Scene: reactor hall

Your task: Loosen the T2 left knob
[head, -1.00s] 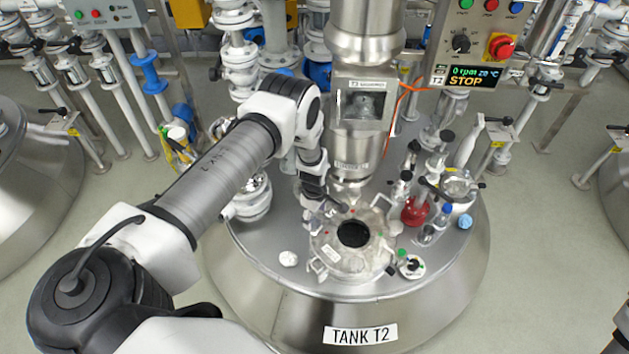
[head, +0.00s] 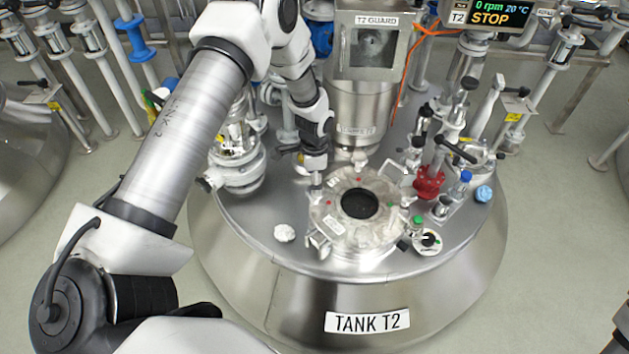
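Tank T2 (head: 270,283) has a round metal lid (head: 335,205) on top with a dark round opening (head: 360,204) in its middle. A small metal knob (head: 316,186) stands at the lid's back left edge. Another clamp-like fitting (head: 318,243) sits at its front left. My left gripper (head: 314,170) points down right above the back left knob. Its fingertips are small and partly hidden, so I cannot tell whether they touch the knob or how far they are apart. My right gripper is not in view.
The T2 guard column (head: 370,85) rises behind the lid. A metal valve body (head: 235,165) stands left of my gripper. A red fitting (head: 429,181), bottles and a small round dish (head: 428,241) stand to the right. A white crumpled lump (head: 284,233) lies front left.

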